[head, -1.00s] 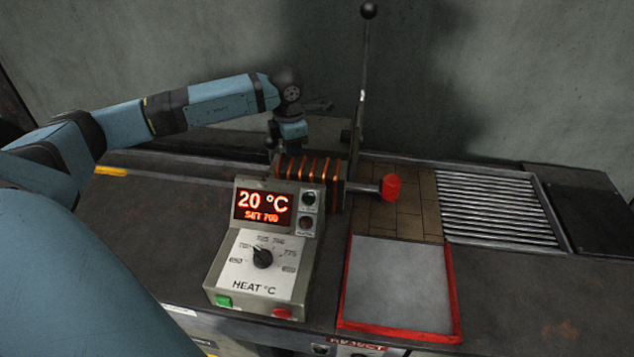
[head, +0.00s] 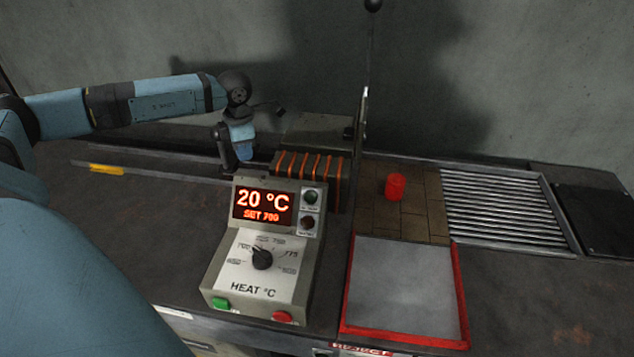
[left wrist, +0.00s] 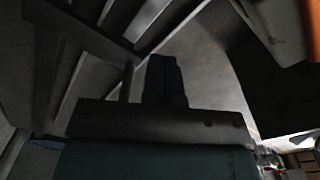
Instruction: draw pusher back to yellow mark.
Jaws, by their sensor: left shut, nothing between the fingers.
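The yellow mark (head: 107,169) lies at the left end of the rail on the bench top. My left gripper (head: 242,165) is low over the rail, just left of the orange-banded coil (head: 312,167) and well to the right of the mark. It is shut, with nothing between its fingers; its dark shape (left wrist: 165,80) also fills the middle of the left wrist view. The pusher is not clearly visible; I cannot tell whether the gripper touches it. A red cylinder (head: 395,187) stands apart from the coil on the brown tiles. My right gripper is out of view.
The heat control box (head: 258,255) stands in front of the coil. A red-rimmed tray (head: 348,290) and a roller grate (head: 500,205) lie to the right. A tall lever (head: 369,60) rises behind. The rail (head: 160,172) looks clear between mark and gripper.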

